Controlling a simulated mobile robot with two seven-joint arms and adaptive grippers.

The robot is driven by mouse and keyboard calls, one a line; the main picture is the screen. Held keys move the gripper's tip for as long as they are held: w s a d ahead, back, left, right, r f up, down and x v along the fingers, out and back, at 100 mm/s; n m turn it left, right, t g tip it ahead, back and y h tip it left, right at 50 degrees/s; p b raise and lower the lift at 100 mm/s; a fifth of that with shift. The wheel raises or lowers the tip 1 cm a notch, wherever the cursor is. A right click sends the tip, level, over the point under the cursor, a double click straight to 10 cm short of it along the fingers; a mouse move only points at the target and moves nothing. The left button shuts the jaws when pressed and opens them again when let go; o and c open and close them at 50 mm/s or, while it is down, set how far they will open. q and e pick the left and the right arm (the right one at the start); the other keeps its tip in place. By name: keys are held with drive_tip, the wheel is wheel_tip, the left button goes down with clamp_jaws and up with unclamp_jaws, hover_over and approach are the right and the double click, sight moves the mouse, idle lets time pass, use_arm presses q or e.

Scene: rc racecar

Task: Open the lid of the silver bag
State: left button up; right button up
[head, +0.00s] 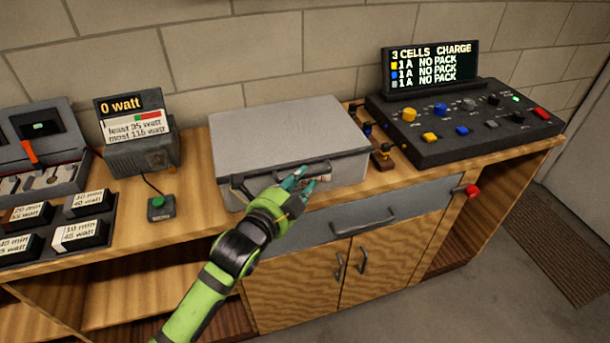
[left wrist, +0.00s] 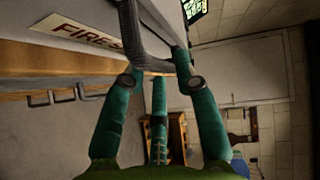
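The silver bag (head: 285,135) is a flat grey hard case lying closed on the wooden bench, with a dark handle (head: 288,176) on its front side. My left gripper (head: 300,182) is at the front of the case, by the right part of the handle. In the left wrist view its teal fingers (left wrist: 158,65) are spread, with the dark handle (left wrist: 146,42) between the fingertips. I cannot tell whether they touch it. The gripper hides part of the case's front. My right gripper is not in view.
A charger console (head: 465,125) stands right of the case, with a small wood-and-brass device (head: 382,155) between them. A watt meter (head: 139,135) and a green button box (head: 161,207) are left. A grey drawer (head: 350,218) lies under the case; a red knob (head: 472,191) is at the bench's right.

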use_arm(q)
drive_tip(key=shift+w+d, duration=0.35)
drive_tip(key=shift+w, duration=0.3)
drive_tip(key=shift+f, duration=0.1)
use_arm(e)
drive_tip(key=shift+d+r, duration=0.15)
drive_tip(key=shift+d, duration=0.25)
